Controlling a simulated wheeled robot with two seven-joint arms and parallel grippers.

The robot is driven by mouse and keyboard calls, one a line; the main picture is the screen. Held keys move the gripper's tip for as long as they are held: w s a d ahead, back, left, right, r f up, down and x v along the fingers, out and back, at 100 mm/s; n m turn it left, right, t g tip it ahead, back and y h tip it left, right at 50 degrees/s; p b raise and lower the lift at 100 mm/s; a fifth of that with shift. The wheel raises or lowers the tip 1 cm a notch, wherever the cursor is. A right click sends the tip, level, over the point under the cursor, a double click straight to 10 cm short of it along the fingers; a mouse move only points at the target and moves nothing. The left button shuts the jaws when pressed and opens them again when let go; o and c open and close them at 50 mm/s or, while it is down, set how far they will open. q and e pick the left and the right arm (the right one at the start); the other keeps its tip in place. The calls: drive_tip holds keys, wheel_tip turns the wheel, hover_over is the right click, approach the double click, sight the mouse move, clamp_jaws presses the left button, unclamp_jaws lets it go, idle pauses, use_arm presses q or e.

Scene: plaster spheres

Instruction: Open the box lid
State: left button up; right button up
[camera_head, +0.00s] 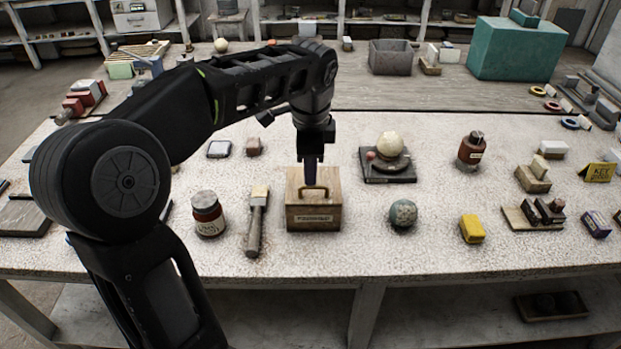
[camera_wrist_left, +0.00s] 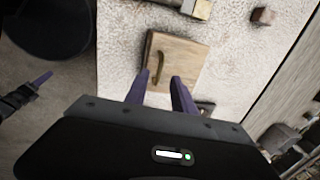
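The wooden box (camera_head: 313,218) stands on the speckled table, with a small label on its front. Its lid is shut and has a brass-coloured handle (camera_head: 316,189) on top. My left gripper (camera_head: 311,178) points down just above the lid, close to the handle. In the left wrist view, the two purple fingers of the left gripper (camera_wrist_left: 160,88) are apart with nothing between them. The box lid (camera_wrist_left: 178,58) and handle (camera_wrist_left: 157,66) lie just beyond the fingertips. Part of my right gripper (camera_wrist_left: 38,84) seems to show at the left edge of that view, with one purple finger visible.
Bare tabletop lies in front of the box.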

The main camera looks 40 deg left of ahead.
use_arm(q)
hover_over(310, 199)
drive_tip(key=shift+f, duration=2.3)
drive_tip(key=shift+c, duration=0.3)
drive_tip(key=shift+d, duration=0.1)
clamp_jaws()
